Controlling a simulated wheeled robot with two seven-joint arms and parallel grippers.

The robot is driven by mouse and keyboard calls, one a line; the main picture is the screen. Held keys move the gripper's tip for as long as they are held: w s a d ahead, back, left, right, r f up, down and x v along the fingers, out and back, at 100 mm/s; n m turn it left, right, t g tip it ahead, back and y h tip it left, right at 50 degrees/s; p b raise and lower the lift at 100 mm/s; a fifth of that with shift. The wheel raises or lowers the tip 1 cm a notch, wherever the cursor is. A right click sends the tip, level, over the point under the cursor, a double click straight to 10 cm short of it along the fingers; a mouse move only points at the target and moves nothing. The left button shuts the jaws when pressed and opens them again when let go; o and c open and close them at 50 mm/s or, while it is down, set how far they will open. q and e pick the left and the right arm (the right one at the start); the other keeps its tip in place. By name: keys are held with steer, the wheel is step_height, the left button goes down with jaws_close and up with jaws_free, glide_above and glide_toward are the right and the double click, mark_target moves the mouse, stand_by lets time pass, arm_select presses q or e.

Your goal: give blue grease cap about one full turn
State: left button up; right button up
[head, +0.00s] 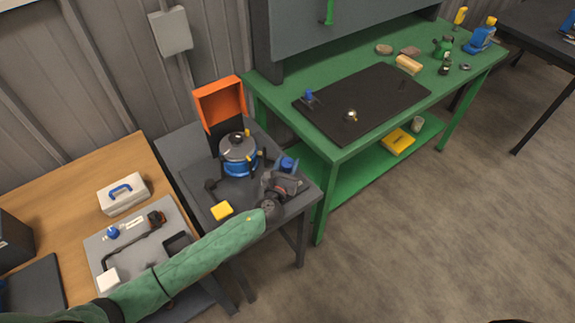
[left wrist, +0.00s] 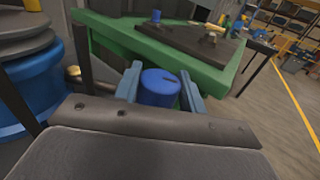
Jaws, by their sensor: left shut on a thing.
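The blue grease cap (head: 288,162) is at the right side of the small dark stand, close to the pot-like rotor unit. In the left wrist view the cap (left wrist: 160,85) is a short blue cylinder with a dark mark on its top. My left gripper (left wrist: 161,91) is shut on it, with one blue finger on each side. In the head view my left gripper (head: 286,168) is at the cap, and my green-sleeved arm reaches it from below left. What lies under the cap is hidden by the gripper. My right gripper is not in view.
A blue and grey rotor unit (head: 239,160) stands left of the cap, with an open orange box (head: 219,102) behind. A yellow block (head: 222,211) lies on the dark stand (head: 207,181). The green table (head: 350,142) with a black mat (head: 375,112) is close on the right.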

mark_target(285, 169)
arm_select(q)
steer(key=shift+m+g+h+b, duration=0.35)
steer(key=shift+m+h, duration=0.35)
steer(key=shift+h, duration=0.4)
steer(key=o, duration=0.9)
steer(key=shift+o, duration=0.4)
steer(key=shift+s, duration=0.1)
steer(key=shift+s+a+f, duration=0.15)
steer(key=shift+s+a, duration=0.05)
steer(key=shift+s, duration=0.05)
steer(key=shift+b+v, duration=0.75)
steer(key=shift+v, duration=0.45)
steer(key=b+v, duration=0.1)
steer(key=v, duration=0.2)
steer(key=shift+s+a, duration=0.1)
steer(key=shift+s, duration=0.2)
steer(key=shift+s+a+r, duration=0.2)
steer(key=shift+s, duration=0.25)
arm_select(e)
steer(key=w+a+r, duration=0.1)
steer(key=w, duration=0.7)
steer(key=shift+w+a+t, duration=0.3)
